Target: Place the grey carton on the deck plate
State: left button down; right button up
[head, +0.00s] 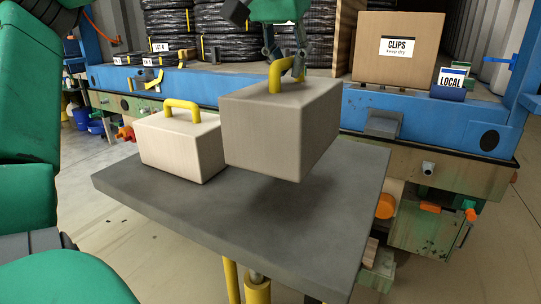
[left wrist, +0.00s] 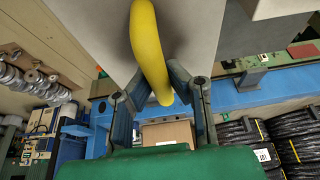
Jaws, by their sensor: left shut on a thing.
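The grey carton (head: 275,125) has a yellow handle (head: 275,75) on top and hangs from my left gripper (head: 284,66), whose fingers are shut on that handle. In the left wrist view the handle (left wrist: 149,45) runs between the two fingers of my left gripper (left wrist: 160,92). The carton is above the dark grey deck plate (head: 180,205), with a shadow on the plate beneath it. A second, paler carton (head: 180,145) with a yellow handle stands on the plate's back left part, left of the held one. My right gripper is not in view.
Behind the plate runs a blue bench (head: 240,88) bearing black hose coils (head: 230,45), a brown CLIPS box (head: 398,48) and a blue LOCAL box (head: 450,83). The plate's front and right areas are bare. Yellow posts (head: 257,290) stand under the plate.

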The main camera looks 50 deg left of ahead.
aim_at(284, 86)
pick_arm(q)
jog(key=shift+w+a, duration=0.15)
jog(key=shift+w, duration=0.05)
jog(key=f, duration=0.2)
jog(key=f+p, duration=0.1)
jog(key=f, duration=0.2)
jog(key=shift+a+f, duration=0.2)
jog(key=shift+f, duration=0.1)
jog(key=shift+d+f, duration=0.3)
jog(key=shift+f, duration=0.45)
notch_tip(284, 86, down, 2)
jog(key=shift+p, duration=0.35)
jog(key=shift+a+f, duration=0.1)
jog(key=shift+f, duration=0.25)
jog(key=shift+a, duration=0.15)
jog(key=c, duration=1.6)
grip_release()
jog(key=shift+f, duration=0.15)
